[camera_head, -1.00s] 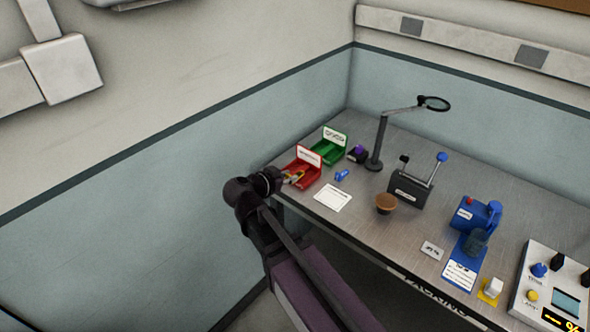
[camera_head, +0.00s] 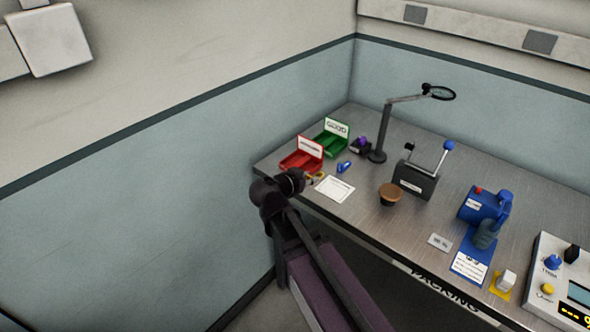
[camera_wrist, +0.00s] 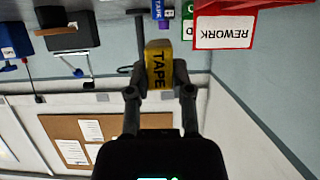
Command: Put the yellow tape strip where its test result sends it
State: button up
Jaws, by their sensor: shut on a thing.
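My gripper (camera_wrist: 158,82) is shut on the yellow tape strip (camera_wrist: 158,62), a block lettered TAPE, with one finger on each side. In the head view, my gripper (camera_head: 306,181) is near the bench's left front edge, and a bit of the yellow strip (camera_head: 319,177) shows at its tip. The red tray (camera_head: 301,163), labelled REWORK in the wrist view (camera_wrist: 224,32), is close by. The green tray (camera_head: 331,143) stands behind it, its card reading GOOD. No test result for the strip is readable.
A white sheet (camera_head: 335,189), a small blue piece (camera_head: 345,167) and a brown round pot (camera_head: 389,194) lie near my gripper.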

jog(key=shift+d+f, duration=0.2)
jog(key=shift+w, duration=0.1)
jog(key=b, duration=0.1)
send_over(287, 161)
jog(key=s, duration=0.4)
jog(key=shift+d+f, duration=0.45)
jog(key=shift+f, duration=0.2)
jog(key=shift+w+a, duration=0.15)
jog(key=shift+w, duration=0.1)
jog(key=shift+w+a+f+b, duration=0.1)
jog(key=shift+w+f+b, duration=0.05)
jog(key=shift+f+b, duration=0.35)
jog(key=shift+w+a+f+b, duration=0.1)
jog(key=shift+w+f+b, duration=0.05)
jog(key=shift+f+b, duration=1.1)
jog(key=shift+b, duration=0.15)
jog(key=shift+s, duration=0.1)
